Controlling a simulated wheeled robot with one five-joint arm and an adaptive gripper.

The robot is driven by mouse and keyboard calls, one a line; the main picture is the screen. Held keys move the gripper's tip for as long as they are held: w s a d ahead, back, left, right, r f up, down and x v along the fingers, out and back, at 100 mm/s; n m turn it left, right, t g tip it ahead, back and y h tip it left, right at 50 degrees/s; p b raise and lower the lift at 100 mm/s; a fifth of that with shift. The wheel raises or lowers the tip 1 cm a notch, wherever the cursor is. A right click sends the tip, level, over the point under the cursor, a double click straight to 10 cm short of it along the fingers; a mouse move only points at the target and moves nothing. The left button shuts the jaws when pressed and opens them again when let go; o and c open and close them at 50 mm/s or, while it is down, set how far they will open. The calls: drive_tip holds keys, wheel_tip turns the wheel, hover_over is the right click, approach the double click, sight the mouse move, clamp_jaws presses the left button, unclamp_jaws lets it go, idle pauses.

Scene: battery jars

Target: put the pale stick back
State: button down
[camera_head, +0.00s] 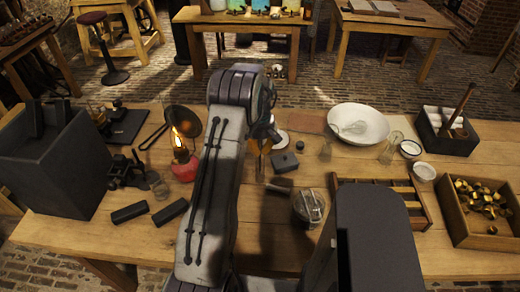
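A dark open box (447,143) stands at the right of the table. Several white, pale sticks (440,115) show in its back part, and a brown-handled tool leans up out of it. I cannot make out a separate loose pale stick on the table. My arm rises through the middle of the view. My gripper (263,140) is at its far end, above the table's middle, mostly hidden behind the arm. An amber-coloured thing (258,160) shows just below it. I cannot tell whether the gripper holds anything.
A lit red lamp (185,163), a dark bin (66,172) and black blocks (129,212) are left of my arm.

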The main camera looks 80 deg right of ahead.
drive_tip(key=shift+f+b, duration=0.55)
drive_tip(key=shift+f, duration=0.1)
drive_tip(key=c, duration=1.4)
unclamp_jaws()
drive_tip(key=shift+a, duration=0.1)
drive_tip(key=shift+r+p, duration=0.45)
drive_tip(key=shift+p, duration=0.1)
drive_tip(key=r+b, duration=0.2)
drive_tip(key=r, duration=0.5)
drive_tip(key=shift+w+r, duration=0.1)
drive_tip(key=shift+w, duration=0.1)
drive_tip(key=shift+r, duration=0.1)
